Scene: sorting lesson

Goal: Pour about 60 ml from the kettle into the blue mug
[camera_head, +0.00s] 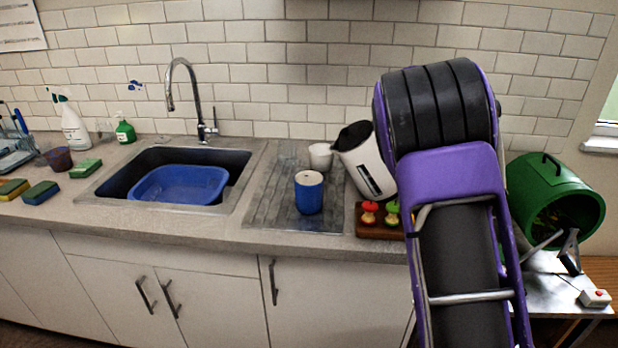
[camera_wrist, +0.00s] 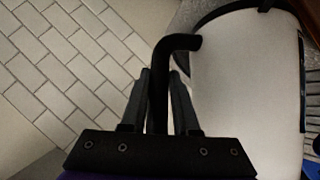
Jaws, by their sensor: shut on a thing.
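The kettle (camera_head: 362,168) is white with a black lid and is tilted to the left above the right side of the drainboard. In the wrist view its white body (camera_wrist: 245,75) fills the right side. My gripper (camera_wrist: 160,78) is shut on its black handle (camera_wrist: 158,95), with one finger on each side. In the head view my arm hides the gripper and the handle. The blue mug (camera_head: 309,197) stands upright on the drainboard, left of and below the kettle. Its top looks pale; I cannot tell the liquid level. No stream of water is visible.
A white cup (camera_head: 320,156) stands behind the blue mug, near the kettle. A wooden board (camera_head: 376,230) with apple-core-like pieces lies right of the mug. The sink with a blue basin (camera_head: 180,184) is to the left. A green drum (camera_head: 548,190) is at the right.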

